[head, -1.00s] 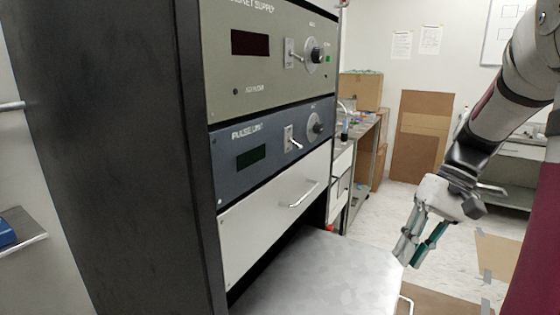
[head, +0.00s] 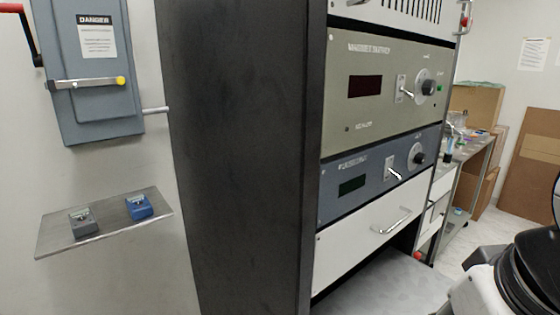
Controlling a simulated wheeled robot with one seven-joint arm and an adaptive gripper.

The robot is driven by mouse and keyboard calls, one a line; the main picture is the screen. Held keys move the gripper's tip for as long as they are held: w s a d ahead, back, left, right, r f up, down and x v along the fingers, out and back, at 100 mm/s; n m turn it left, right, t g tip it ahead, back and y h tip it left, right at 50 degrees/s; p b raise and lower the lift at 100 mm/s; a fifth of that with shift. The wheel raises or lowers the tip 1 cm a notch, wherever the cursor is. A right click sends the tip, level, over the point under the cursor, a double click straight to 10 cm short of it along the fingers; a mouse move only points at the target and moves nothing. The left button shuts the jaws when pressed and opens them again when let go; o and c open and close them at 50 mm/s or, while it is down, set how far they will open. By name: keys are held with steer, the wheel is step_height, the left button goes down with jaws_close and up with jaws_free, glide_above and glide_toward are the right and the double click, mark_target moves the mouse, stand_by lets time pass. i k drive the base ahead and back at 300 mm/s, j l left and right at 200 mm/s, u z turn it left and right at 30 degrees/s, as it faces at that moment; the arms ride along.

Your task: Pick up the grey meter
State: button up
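The grey meter (head: 83,222) is a small box with a pale dial on top. It lies on a metal wall shelf (head: 60,243) at the left of the head view, near the shelf's front left part. A blue meter (head: 139,207) of similar shape lies to its right on the same shelf, apart from it. My gripper is out of the head view; only part of my arm shows at the lower right, far from the shelf.
A tall black rack (head: 240,150) stands between the shelf and my arm. It holds a grey-green panel, a blue panel and a white drawer (head: 375,230). A grey wall box (head: 92,65) with a danger sign hangs above the shelf. The space over the shelf is free.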

mark_target(83, 222)
steer(key=l+z, duration=0.25)
steer(key=l, duration=0.6)
steer(key=k+j+u, duration=0.1)
steer(key=u, duration=0.3)
steer(key=j+u, duration=0.35)
steer(key=k+j+u, duration=0.1)
steer(key=u, duration=0.3)
steer(key=j+u, duration=0.35)
steer(key=i+j+z, duration=0.3)
steer(key=i+j, duration=0.4)
steer(key=i, duration=0.3)
steer(key=i+j+z, duration=0.3)
steer(key=i+j, duration=0.55)
steer(key=j, duration=0.1)
